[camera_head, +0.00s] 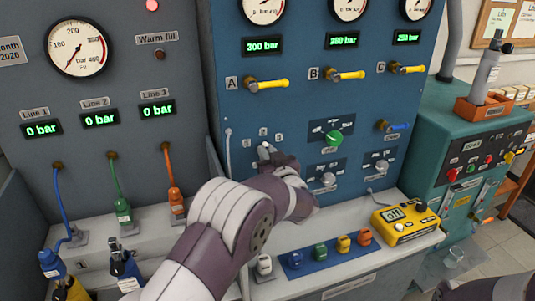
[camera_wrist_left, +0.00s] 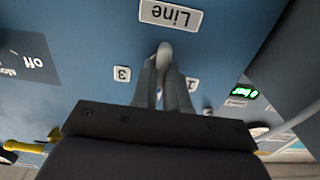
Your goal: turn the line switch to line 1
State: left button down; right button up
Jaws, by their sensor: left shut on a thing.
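The line switch shows in the left wrist view as a light grey knob (camera_wrist_left: 164,50) on the blue panel. The upside-down Line label (camera_wrist_left: 170,15) is above it there, with label 3 (camera_wrist_left: 122,73) to its left and label 1 (camera_wrist_left: 191,84) to its right. In the head view my left gripper (camera_head: 266,152) is at the switch, just below labels 1, 2 and 3. In the left wrist view its two fingers (camera_wrist_left: 163,72) are shut on the knob. They hide label 2 and most of the knob, so I cannot tell where it points. Part of my right arm (camera_head: 495,288) shows at the lower right; its fingers are unclear.
Yellow valve handles A (camera_head: 268,83), B (camera_head: 347,75) and C (camera_head: 408,69) stick out above. A green knob (camera_head: 334,138) is to the right. Colored fittings (camera_head: 320,250) and a yellow box (camera_head: 405,221) stand on the bench below.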

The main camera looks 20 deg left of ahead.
pick_arm(q)
jog(key=shift+s+a+f+n+b, duration=0.1)
jog(key=shift+f+n+b, duration=0.05)
jog(key=shift+n+b, duration=2.75)
jog(key=shift+a+f+n+b, duration=0.1)
jog(key=shift+n+b, duration=2.45)
jog(key=shift+n, duration=0.55)
jog(key=c, duration=1.1)
grip_release()
jog(key=shift+r, duration=0.1)
jog(key=shift+c, duration=0.2)
